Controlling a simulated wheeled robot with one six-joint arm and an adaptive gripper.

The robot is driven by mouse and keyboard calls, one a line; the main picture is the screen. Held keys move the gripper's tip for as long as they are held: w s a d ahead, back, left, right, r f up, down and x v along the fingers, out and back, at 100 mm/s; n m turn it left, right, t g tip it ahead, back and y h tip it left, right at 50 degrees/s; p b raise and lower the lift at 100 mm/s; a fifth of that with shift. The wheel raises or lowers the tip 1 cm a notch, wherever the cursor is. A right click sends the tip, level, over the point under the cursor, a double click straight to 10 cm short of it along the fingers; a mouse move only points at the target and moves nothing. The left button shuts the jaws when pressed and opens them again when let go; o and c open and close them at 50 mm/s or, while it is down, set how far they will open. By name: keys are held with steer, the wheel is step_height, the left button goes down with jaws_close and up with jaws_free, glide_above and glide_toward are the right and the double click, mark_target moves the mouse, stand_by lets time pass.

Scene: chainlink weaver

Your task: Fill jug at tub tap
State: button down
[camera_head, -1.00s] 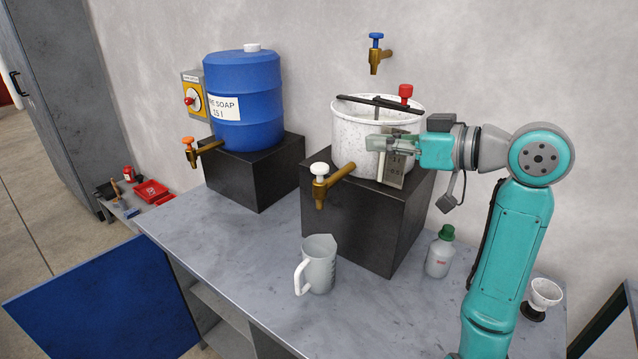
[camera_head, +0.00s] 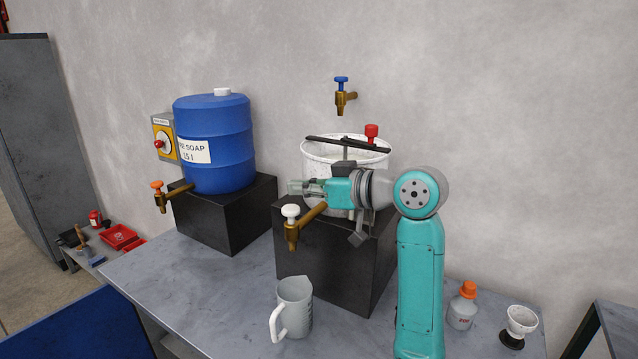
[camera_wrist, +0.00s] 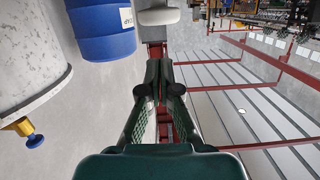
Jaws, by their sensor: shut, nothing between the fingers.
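The jug (camera_head: 295,308), clear grey with a white handle, stands upright on the bench, below the tub tap. The white speckled tub (camera_head: 318,158) sits on a dark block. Its brass tap (camera_head: 310,214) has a white knob (camera_head: 291,211) and points to the front left. My gripper (camera_head: 292,187) is shut and empty, its tips just above and behind the white knob in the head view. I cannot tell whether they touch it. The wrist view also shows my shut fingers (camera_wrist: 154,72). My wrist hides part of the tub's front.
A blue soap drum (camera_head: 213,130) with an orange-handled tap (camera_head: 172,190) stands on another block at left. A blue-handled wall tap (camera_head: 342,95) is above the tub. An orange-capped bottle (camera_head: 462,308) and a small white cup (camera_head: 520,320) stand at right. The front left bench is clear.

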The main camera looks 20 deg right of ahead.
mark_target(299, 211)
steer(key=shift+f, duration=1.5)
steer(key=shift+f, duration=1.15)
steer(key=shift+r, duration=0.45)
steer(key=s+d+r, duration=0.5)
steer(key=s+d, duration=0.1)
steer(key=s, duration=0.2)
steer(key=shift+r, duration=0.4)
